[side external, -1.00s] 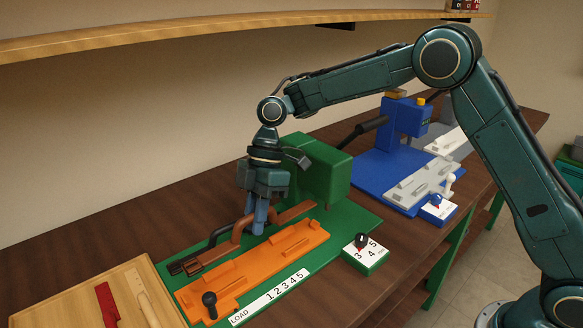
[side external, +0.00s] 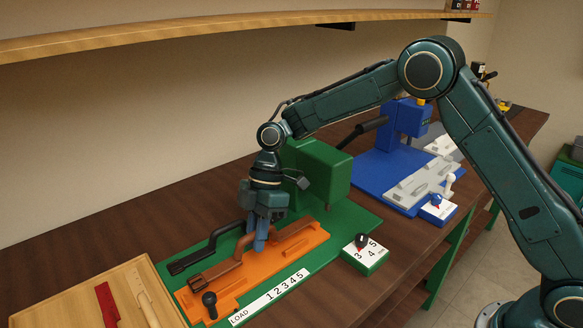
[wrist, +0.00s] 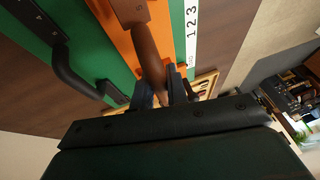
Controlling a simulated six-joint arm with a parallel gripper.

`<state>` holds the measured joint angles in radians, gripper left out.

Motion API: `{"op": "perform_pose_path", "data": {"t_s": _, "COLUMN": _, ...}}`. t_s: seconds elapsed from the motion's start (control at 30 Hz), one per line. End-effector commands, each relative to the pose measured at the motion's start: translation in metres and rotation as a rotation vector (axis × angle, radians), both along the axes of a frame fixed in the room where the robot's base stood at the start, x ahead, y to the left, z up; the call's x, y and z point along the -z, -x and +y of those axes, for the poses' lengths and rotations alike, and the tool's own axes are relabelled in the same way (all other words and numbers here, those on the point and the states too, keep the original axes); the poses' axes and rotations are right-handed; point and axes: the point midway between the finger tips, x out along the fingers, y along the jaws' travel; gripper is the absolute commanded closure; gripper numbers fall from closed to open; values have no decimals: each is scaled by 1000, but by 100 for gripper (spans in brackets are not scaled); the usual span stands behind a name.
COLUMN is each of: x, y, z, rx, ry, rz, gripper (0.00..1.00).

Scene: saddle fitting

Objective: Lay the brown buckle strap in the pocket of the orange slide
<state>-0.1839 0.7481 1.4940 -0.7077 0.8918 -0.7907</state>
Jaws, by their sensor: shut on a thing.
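The brown buckle strap (side external: 220,269) with its raised loop lies along the orange slide (side external: 270,268), over its pocket. I cannot tell whether it rests on the pocket floor or hangs just above it. My gripper (side external: 259,246) points down and is shut on the strap's raised loop. In the wrist view, the strap (wrist: 148,50) runs between the fingers (wrist: 161,88), with the orange slide (wrist: 117,38) under it. The fingers and strap hide part of the pocket.
A black handle (side external: 207,255) lies on the green base (side external: 345,222) behind the slide. A green press body (side external: 325,172) stands close beyond my gripper. A black knob (side external: 209,300) stands at the slide's near end. A wooden tray (side external: 80,290) is at the left.

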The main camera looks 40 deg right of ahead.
Motion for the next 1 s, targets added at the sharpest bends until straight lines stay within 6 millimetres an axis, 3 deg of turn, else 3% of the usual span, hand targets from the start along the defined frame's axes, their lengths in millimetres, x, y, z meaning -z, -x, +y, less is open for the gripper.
{"op": "perform_pose_path", "data": {"t_s": 0.3, "x": 32, "y": 0, "z": 0, "rx": -1, "ry": 0, "rz": 1, "gripper": 100}}
{"op": "perform_pose_path", "data": {"t_s": 0.77, "x": 37, "y": 0, "z": 0, "rx": 0, "ry": 0, "rz": 0, "gripper": 100}}
{"op": "perform_pose_path", "data": {"t_s": 0.8, "x": 37, "y": 0, "z": 0, "rx": 0, "ry": 0, "rz": 0, "gripper": 81}}
{"op": "perform_pose_path", "data": {"t_s": 0.9, "x": 37, "y": 0, "z": 0, "rx": 0, "ry": 0, "rz": 0, "gripper": 63}}
{"op": "perform_pose_path", "data": {"t_s": 1.0, "x": 37, "y": 0, "z": 0, "rx": 0, "ry": 0, "rz": 0, "gripper": 63}}
